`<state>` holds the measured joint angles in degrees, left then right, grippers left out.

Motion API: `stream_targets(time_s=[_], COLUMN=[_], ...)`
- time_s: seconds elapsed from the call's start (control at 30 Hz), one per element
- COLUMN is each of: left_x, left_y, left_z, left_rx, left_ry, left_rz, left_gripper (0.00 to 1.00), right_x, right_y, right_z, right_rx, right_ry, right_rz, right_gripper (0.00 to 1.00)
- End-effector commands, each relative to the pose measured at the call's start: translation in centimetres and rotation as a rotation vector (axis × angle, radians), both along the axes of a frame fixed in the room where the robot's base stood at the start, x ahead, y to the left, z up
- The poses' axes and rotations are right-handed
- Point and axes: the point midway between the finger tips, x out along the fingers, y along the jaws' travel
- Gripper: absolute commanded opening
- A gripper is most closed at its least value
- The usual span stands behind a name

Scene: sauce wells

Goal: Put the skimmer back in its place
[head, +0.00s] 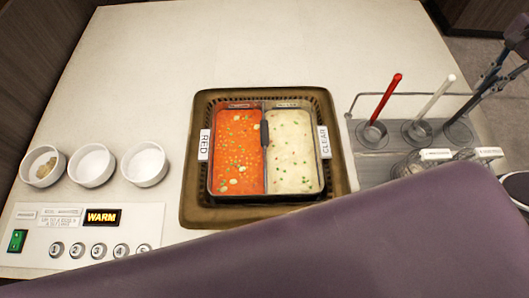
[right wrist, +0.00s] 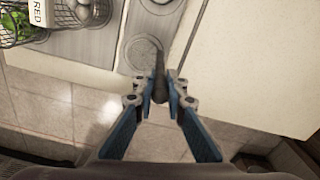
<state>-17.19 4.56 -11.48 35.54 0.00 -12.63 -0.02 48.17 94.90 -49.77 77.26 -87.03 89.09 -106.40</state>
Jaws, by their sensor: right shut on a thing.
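My right gripper (head: 490,86) is at the right edge of the head view, above the far right round well (head: 459,134) of the rack. In the right wrist view the right gripper (right wrist: 160,84) is shut on a dark handle (right wrist: 159,66), which I take for the skimmer's. The handle runs down toward a round well (right wrist: 142,54). Whether the skimmer's head is inside the well or just above it I cannot tell. My left gripper is not in view.
A red-handled ladle (head: 386,97) and a white-handled one (head: 434,96) stand in the other wells. Wire baskets (right wrist: 84,12) are close by. A two-part pot (head: 264,190) of red and clear broth sits left. A large purple surface hides the lower right.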

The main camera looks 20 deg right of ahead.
Motion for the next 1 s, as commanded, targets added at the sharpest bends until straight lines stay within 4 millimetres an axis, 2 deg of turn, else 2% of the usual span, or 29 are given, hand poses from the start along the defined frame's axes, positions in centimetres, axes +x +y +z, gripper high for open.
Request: stream_targets(time_s=[0.2,0.23,0.4,0.6,0.87,1.0], left_x=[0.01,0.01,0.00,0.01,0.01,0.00], left_y=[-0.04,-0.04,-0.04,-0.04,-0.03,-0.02], left_z=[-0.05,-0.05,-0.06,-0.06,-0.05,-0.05], left_rx=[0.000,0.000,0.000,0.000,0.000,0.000], left_ry=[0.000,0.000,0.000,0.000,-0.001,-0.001], left_rz=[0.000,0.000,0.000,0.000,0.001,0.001], left_gripper=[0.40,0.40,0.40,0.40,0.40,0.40], right_x=[-0.03,-0.03,-0.02,0.00,0.00,0.01], right_y=[0.03,0.04,0.04,0.04,0.03,0.03], right_z=[-0.18,-0.19,-0.18,-0.18,-0.15,-0.14], right_rx=[0.001,0.001,0.001,0.001,0.000,0.000], right_ry=[0.002,0.002,0.002,0.002,0.001,0.001], right_rz=[0.001,0.001,0.001,0.001,0.001,0.001], right_gripper=[0.00,0.15,0.32,0.33,0.61,0.61])
